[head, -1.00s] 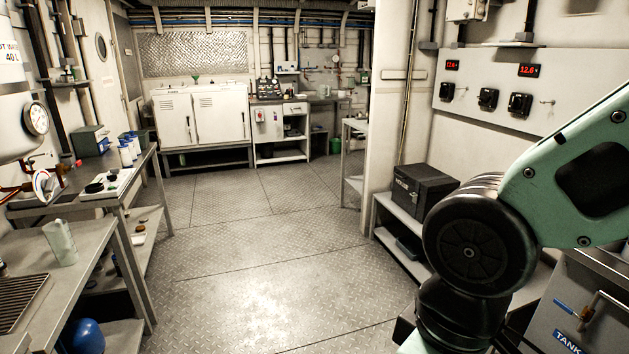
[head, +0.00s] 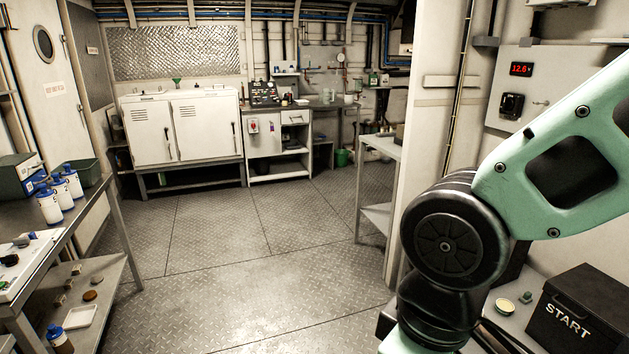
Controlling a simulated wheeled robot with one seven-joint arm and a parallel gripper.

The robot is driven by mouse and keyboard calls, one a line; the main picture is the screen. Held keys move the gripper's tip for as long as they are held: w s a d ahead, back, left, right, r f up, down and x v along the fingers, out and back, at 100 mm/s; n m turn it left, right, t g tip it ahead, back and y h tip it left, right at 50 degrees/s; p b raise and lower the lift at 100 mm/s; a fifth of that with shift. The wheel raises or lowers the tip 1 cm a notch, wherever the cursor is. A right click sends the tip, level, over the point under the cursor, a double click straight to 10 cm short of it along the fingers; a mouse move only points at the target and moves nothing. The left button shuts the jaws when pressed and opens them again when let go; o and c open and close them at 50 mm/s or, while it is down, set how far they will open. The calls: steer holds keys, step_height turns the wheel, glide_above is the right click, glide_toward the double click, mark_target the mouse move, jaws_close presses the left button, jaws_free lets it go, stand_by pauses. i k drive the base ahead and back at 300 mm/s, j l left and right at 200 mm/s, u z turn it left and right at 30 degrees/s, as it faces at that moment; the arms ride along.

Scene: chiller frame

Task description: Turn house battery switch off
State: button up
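On the right wall a pale panel (head: 493,108) carries a red lit display (head: 521,69) and, below it, a black rotary switch (head: 511,105). A small lever or key shows just right of that switch. I cannot read which circuit the switch belongs to. More of the panel is hidden behind my green arm or cut off by the frame. My gripper is outside the picture; only my arm's upper links show at the right, in front of the panel's lower part.
A black box marked START (head: 575,318) sits on the low right shelf. A bench with bottles (head: 58,195) lines the left. White cabinets (head: 180,128) stand at the back, with a small table (head: 381,146) right of centre. The plate floor (head: 240,250) between is clear.

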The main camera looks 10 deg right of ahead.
mark_target(508, 104)
steer(key=i+j, duration=0.1)
steer(key=i, duration=1.85)
steer(key=i+z, duration=0.45)
steer(key=i+j+z, duration=0.2)
steer(key=i+z, duration=0.25)
steer(key=i+j+z, duration=0.3)
steer(key=z, duration=0.15)
